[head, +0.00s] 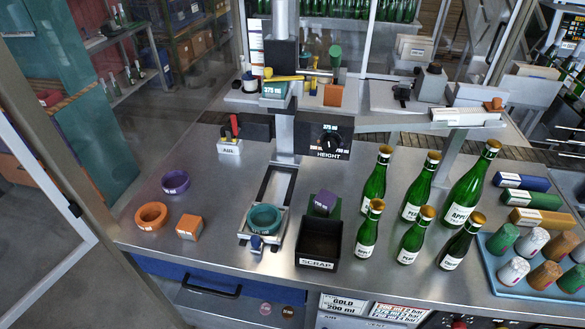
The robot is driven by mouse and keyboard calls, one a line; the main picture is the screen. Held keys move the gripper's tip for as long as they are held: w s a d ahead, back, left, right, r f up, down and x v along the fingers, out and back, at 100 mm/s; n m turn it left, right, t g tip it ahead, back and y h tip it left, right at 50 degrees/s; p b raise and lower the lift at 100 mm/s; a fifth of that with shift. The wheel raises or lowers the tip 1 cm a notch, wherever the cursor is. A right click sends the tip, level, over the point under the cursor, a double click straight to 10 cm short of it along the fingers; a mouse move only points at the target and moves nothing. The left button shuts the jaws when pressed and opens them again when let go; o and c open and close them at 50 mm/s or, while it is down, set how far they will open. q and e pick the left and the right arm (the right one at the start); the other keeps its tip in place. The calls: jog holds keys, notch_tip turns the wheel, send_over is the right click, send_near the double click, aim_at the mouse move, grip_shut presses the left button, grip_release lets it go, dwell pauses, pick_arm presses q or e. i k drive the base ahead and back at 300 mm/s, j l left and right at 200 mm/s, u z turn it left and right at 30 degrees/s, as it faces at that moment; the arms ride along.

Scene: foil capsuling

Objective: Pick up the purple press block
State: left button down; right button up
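A small purple block (325,202) with pale marking sits on the bench, just behind the black scrap bin (319,252). A green piece (337,205) shows beside and under it; I cannot tell whether the block rests on it or stands in front of it. The lower part of the purple block is partly hidden by the bin's rear edge. A separate purple ring (175,182) lies at the left of the bench. Neither of my grippers is in view.
Green bottles (411,242) crowd the right. An orange ring (151,216) and orange block (189,228) lie left, with bare bench around them.

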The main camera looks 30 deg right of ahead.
aim_at(325, 201)
jog(key=z, duration=1.3)
